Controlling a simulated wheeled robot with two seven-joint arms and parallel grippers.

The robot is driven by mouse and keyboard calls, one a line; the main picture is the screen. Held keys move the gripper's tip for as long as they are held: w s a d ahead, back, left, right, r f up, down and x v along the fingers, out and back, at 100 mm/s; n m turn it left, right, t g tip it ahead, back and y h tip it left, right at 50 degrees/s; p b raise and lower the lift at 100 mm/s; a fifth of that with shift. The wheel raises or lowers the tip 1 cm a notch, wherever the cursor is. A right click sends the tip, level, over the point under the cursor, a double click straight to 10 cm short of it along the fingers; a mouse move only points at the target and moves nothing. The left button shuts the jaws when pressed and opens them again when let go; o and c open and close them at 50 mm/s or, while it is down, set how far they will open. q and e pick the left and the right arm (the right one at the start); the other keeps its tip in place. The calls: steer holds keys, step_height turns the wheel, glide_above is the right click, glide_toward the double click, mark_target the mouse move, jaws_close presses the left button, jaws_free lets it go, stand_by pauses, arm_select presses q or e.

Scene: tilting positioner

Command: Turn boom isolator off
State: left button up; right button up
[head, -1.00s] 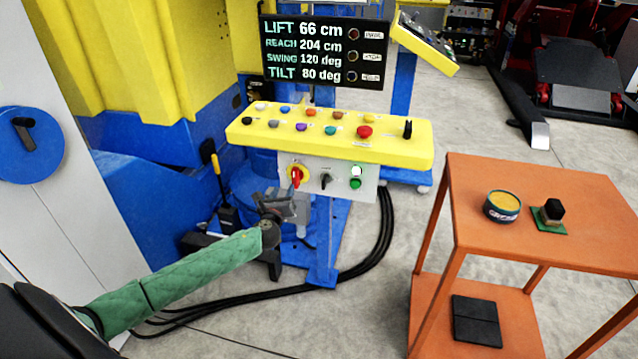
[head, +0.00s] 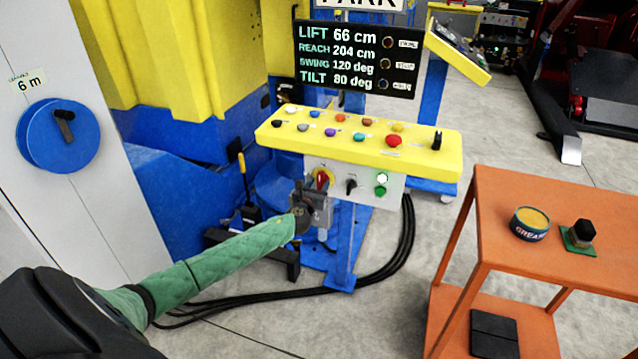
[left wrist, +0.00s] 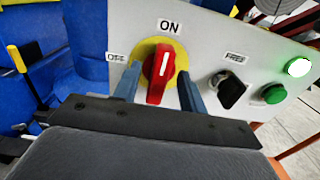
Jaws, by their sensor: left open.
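The isolator is a red rotary knob (left wrist: 160,75) on a yellow disc, set in the grey panel under the yellow console. In the left wrist view its white mark points up to the ON label (left wrist: 168,27); the OFF label (left wrist: 117,58) is to its left. In the head view the knob (head: 321,178) is partly hidden by my gripper. My left gripper (left wrist: 158,90) is open, its two blue-grey fingers on either side of the knob; I cannot tell whether they touch it. The left gripper also shows in the head view (head: 318,190). My right gripper is not in view.
Right of the knob are a black selector (left wrist: 231,92) labelled FREE, a green button (left wrist: 275,93) and a lit lamp (left wrist: 299,67). The yellow button console (head: 360,143) overhangs the panel. An orange cart (head: 550,205) stands at the right, and black cables lie on the floor.

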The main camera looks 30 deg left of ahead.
arm_select(q)
steer(key=shift+w, duration=0.45)
jaws_close()
